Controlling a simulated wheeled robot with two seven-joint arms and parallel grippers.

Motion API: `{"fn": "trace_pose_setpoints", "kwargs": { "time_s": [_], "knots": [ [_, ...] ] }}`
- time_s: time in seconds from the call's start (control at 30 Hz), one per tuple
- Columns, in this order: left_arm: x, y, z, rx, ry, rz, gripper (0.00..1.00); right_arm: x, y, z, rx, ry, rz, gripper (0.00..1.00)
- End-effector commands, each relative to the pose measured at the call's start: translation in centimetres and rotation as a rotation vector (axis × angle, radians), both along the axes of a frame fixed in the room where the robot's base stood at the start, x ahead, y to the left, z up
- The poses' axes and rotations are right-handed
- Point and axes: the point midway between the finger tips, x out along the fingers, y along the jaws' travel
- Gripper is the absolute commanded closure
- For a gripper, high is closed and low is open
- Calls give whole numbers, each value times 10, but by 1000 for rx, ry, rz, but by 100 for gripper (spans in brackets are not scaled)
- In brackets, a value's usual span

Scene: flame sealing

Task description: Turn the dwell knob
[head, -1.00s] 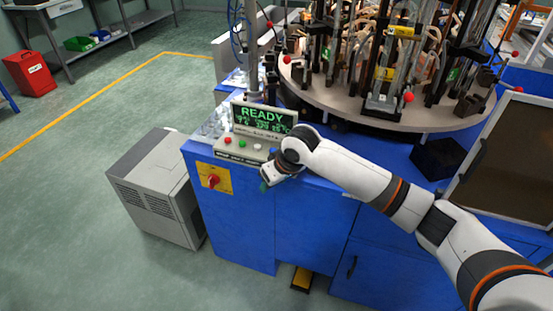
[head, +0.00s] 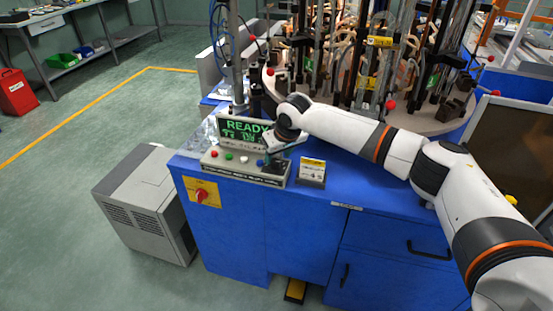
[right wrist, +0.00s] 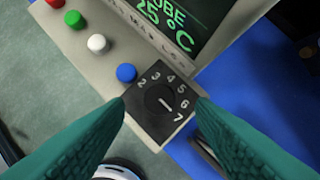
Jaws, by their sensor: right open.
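The dwell knob (right wrist: 158,97) is a round black knob on a square black dial plate numbered 2 to 7. Its white pointer line slants to the lower right, toward the 6 and 7 side. My right gripper (right wrist: 161,103) is open, with its green fingers on the left and right of the dial. I cannot tell whether they touch the knob. In the head view, my right gripper (head: 272,161) is over the right end of the control panel (head: 222,168) and hides the knob. My left gripper is not in view.
A blue button (right wrist: 126,73) sits beside the dial, with white, green and red ones further along. The display (head: 240,128) reads READY. A small sign (head: 312,172) stands right of the panel. The rotary table with rods and tubes is behind.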

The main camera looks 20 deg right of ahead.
Motion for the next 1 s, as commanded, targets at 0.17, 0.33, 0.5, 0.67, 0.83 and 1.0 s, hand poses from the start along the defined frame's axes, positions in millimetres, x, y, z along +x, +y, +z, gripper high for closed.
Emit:
{"fn": "trace_pose_setpoints", "kwargs": {
  "time_s": [0.17,0.33,0.5,0.67,0.83,1.0],
  "knots": [
    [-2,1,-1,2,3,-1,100,8,2,-21,0,2,0,50],
    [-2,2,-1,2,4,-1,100,11,3,-28,1,1,0,50],
    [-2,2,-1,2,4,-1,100,11,3,-29,0,0,0,50],
    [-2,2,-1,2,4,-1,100,11,2,-29,0,0,0,65],
    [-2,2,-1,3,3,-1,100,11,2,-28,0,0,0,93],
    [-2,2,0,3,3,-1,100,11,2,-28,0,0,7,94]
  ]
}}
